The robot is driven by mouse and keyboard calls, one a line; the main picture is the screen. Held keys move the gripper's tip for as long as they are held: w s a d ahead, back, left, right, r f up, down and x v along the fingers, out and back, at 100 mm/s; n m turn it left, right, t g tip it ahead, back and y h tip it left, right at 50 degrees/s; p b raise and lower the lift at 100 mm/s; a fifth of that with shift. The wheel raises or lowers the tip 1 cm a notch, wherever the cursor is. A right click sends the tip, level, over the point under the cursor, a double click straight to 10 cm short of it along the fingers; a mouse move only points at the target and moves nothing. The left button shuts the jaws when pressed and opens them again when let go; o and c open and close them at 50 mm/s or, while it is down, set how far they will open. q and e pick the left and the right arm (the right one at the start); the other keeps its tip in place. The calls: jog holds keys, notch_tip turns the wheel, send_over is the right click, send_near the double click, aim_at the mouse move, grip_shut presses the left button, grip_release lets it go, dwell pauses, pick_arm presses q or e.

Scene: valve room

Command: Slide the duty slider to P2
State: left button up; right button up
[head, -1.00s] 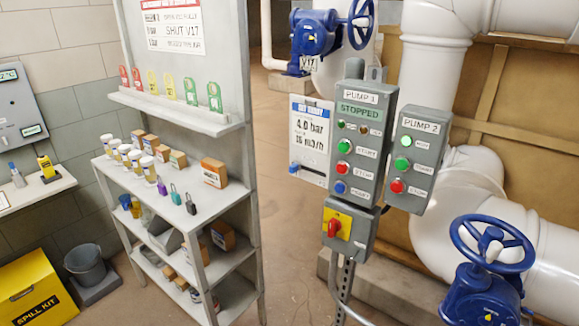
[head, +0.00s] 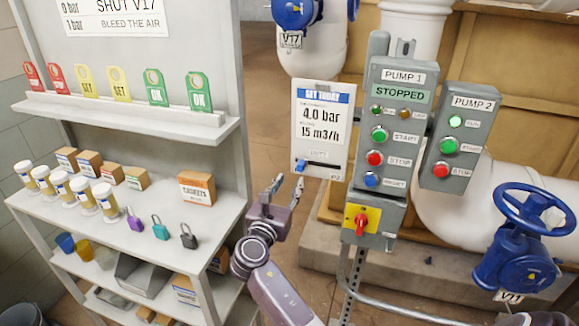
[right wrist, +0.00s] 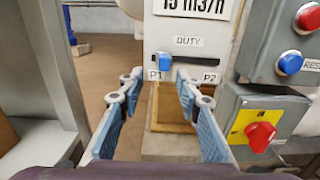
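The duty slider's blue knob (head: 301,165) sits at the left end of its slot, low on the white board (head: 321,120). In the right wrist view the knob (right wrist: 161,64) is above the P1 label (right wrist: 154,76). The P2 label (right wrist: 210,77) is at the right, and the slot between is dark and bare. My right gripper (head: 288,185) is just below and left of the knob in the head view. In the right wrist view its fingers (right wrist: 156,90) are open, with nothing between them, and the knob shows beyond the tips. My left gripper is out of view.
The pump 1 box (head: 392,125) stands right of the board, with a yellow and red switch (head: 361,221) below it. The pump 2 box (head: 457,135) is further right. A shelf (head: 165,215) with jars, padlocks and tags stands left of my right arm.

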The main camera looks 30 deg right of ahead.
aim_at(300, 168)
jog(key=d, duration=0.1)
jog(key=w+d, duration=0.1)
jog(key=d, duration=0.1)
jog(key=shift+w+d+r+p, duration=0.15)
jog(key=shift+w+r+p, duration=0.05)
jog(key=shift+r+p, duration=0.15)
jog(key=x, duration=0.3)
jog(key=shift+w+d+f, duration=0.1)
jog(key=shift+w+f, duration=0.05)
jog(key=shift+w, duration=0.15)
jog(key=shift+w+d, duration=0.15)
jog(key=shift+w, duration=0.05)
jog(key=shift+d, duration=0.15)
jog(key=c, duration=0.8)
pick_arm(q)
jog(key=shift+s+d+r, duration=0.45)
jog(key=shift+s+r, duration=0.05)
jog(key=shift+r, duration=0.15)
pick_arm(e)
grip_shut()
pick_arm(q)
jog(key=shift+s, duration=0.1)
